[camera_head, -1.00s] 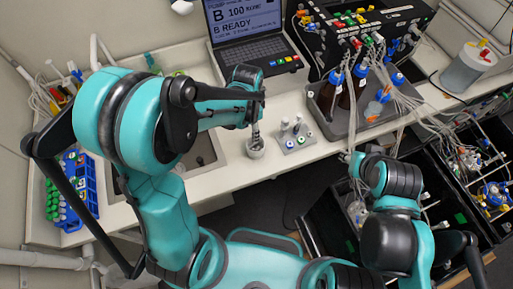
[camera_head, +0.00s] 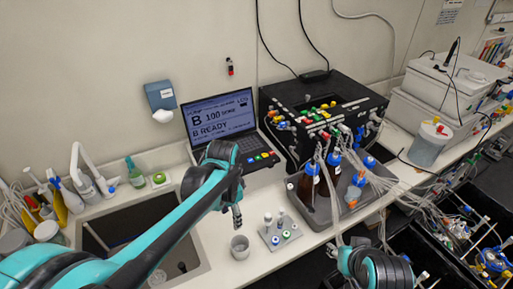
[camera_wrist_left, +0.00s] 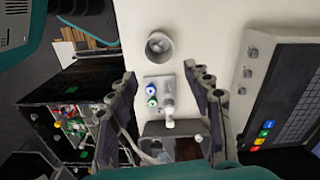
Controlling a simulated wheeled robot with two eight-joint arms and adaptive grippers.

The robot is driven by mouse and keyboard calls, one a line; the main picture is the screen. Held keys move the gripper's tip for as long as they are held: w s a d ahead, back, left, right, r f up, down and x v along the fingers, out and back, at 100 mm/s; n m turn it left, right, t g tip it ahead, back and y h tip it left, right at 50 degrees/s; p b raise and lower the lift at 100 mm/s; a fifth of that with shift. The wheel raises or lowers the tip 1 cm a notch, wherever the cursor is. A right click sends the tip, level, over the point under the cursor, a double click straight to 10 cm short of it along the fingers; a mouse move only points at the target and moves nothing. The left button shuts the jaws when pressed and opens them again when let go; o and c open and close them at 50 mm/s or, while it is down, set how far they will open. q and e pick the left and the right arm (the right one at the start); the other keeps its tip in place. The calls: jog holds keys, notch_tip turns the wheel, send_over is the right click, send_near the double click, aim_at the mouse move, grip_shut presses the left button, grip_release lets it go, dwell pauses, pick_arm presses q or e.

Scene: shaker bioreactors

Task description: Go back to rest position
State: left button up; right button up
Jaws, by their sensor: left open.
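My left gripper (camera_head: 237,213) is in the air above the bench, near a small grey cup (camera_head: 240,246) and left of a small rack (camera_head: 273,240). In the left wrist view its two fingers (camera_wrist_left: 162,88) are spread apart, with nothing between them. The cup stands upright on the bench and also shows in the wrist view (camera_wrist_left: 159,47). The rack carries upright pieces and round coloured caps. My right gripper (camera_head: 345,255) is low at the bottom of the head view, beside the front edge of the bench; its fingers are not clear.
A laptop (camera_head: 222,117) reading "B READY" stands at the back. A grey tray (camera_head: 318,218) with brown bottles sits on the right, by a black tubed device (camera_head: 345,95). A sink (camera_head: 125,225) lies on the left. Loose tubes (camera_head: 405,190) hang over the bench edge.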

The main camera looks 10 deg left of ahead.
pick_arm(q)
jog(key=s+a+f+n+t+b, duration=0.2)
jog(key=s+f+n+t+b, duration=0.1)
jog(key=b, duration=0.5)
jog(key=s+a+f+n+t+b, duration=0.2)
jog(key=s+f+n+t+b, duration=0.2)
jog(key=s+f+n+b, duration=0.2)
notch_tip(320, 180, down, 4)
jog(key=s+b, duration=0.1)
jog(key=b, duration=0.1)
jog(key=shift+a+r+b, duration=0.15)
jog(key=shift+a+b, duration=0.1)
jog(key=shift+b, duration=0.1)
